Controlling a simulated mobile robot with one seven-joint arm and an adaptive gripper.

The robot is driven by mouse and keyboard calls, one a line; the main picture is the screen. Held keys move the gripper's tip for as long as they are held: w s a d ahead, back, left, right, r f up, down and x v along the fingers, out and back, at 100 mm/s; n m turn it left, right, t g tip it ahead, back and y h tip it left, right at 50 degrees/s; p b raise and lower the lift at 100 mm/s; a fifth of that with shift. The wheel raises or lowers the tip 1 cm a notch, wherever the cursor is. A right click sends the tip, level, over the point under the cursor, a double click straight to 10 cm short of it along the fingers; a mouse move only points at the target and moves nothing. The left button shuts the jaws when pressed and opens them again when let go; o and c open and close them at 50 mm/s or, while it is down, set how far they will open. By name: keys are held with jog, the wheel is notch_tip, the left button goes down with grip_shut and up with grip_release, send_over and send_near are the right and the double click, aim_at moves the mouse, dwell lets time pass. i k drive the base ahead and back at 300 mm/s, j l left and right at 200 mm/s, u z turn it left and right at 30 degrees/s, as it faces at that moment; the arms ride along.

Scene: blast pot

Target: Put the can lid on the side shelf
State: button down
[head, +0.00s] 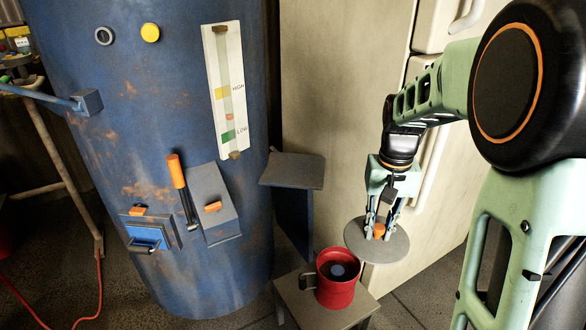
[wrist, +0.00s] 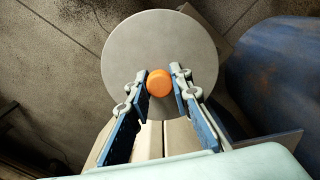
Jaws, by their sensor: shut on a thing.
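The can lid (head: 393,247) is a flat grey disc with an orange knob (head: 379,231). My gripper (head: 377,226) is shut on the knob and holds the lid roughly level, above and to the right of the red can. In the wrist view the lid (wrist: 130,50) fills the upper middle, and the orange knob (wrist: 159,83) sits between the fingertips of my gripper (wrist: 160,88). The side shelf (head: 292,171) is a bare grey plate beside the blue tank, to the left of my gripper. It may be the grey-blue edge at lower right in the wrist view.
The red can (head: 335,290) stands open on a small stool (head: 296,299), with something dark inside. The blue tank (head: 110,60) carries a gauge (head: 222,90), an orange-handled lever (head: 177,172) and boxes. A pale cabinet (head: 335,80) stands behind. A red hose (head: 99,290) lies left.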

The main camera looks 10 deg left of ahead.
aim_at(295, 168)
jog(key=i+j+z, duration=0.15)
jog(key=j, duration=0.5)
jog(key=j+z, duration=0.15)
jog(key=j, duration=0.5)
jog(key=i+j+z, duration=0.1)
jog(key=j, duration=0.25)
jog(key=i+j+z, duration=0.1)
jog(key=i+j, duration=0.2)
jog(key=i+j+z, duration=0.1)
jog(key=j, duration=0.3)
jog(key=i, duration=0.1)
